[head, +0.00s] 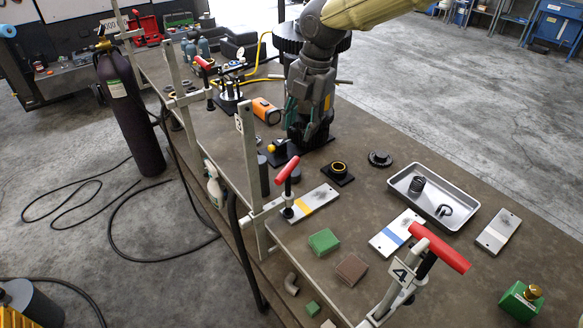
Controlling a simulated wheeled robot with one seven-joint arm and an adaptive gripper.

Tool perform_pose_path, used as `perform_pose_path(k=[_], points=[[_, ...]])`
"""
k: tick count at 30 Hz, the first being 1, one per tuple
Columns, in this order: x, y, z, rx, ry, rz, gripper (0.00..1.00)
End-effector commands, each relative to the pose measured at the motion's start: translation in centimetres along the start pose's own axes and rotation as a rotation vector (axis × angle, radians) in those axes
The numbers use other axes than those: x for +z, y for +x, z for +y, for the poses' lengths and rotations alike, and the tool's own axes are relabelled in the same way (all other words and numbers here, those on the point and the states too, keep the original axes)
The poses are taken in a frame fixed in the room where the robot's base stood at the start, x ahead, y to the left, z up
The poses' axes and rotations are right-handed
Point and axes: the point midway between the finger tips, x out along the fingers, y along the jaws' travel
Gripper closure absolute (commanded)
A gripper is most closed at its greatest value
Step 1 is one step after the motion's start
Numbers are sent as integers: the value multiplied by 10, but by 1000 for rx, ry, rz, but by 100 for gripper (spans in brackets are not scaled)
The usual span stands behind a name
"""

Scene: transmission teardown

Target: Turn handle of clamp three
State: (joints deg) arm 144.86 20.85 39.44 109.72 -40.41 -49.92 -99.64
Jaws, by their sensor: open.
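Several bar clamps with red handles stand along the left edge of the workbench (330,222). The clamp whose upright bar bears a small tag, too small to read surely (239,124), appears to be clamp three (251,170). Its red handle (287,170) is tilted, above a pad at the yellow-striped plate. My gripper (309,136) is open and points down over the bench, behind and slightly right of that handle, apart from it. Its fingertips are dark and partly hard to make out. The nearest clamp, tagged 4 (400,273), has a red T-handle (440,248).
A yellow-striped plate (317,200), a green block (324,241) and a brown block (351,269) lie near the clamp. A black ringed part (338,172) and metal tray (462,216) sit to the right. An orange tool (266,111) lies left of my gripper. Bare bench separates these items.

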Motion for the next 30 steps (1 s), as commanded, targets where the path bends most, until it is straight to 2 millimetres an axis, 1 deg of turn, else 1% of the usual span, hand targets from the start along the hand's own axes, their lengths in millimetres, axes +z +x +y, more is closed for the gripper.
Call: perform_pose_path(k=[1,4,13,17,30], points=[[2,14,0,5,-3,4,59],[5,26,0,11,-7,-1,59],[9,40,2,18,-8,-9,59],[9,54,2,17,-7,-8,59],[9,116,4,18,-9,-7,59]])
